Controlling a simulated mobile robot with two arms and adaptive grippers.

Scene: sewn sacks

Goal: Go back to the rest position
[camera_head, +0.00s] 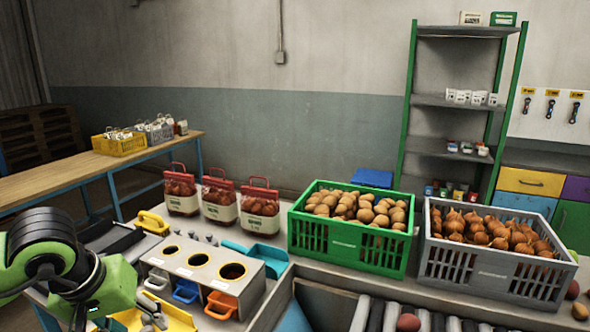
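My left arm comes in at the lower left, green and black. Its gripper (150,312) is at the bottom edge, low over the yellow tray (178,318) and left of the sorting box. It is small and partly cut off, so I cannot tell whether its fingers are open or shut. I see nothing clearly held. My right arm and gripper are not in view.
The bench holds a box with three holes (218,264), three filled sacks (220,200), a green crate of potatoes (350,227) and a grey crate of onions (490,250). A roller conveyor (410,318) runs in front. A side table (60,178) stands at left.

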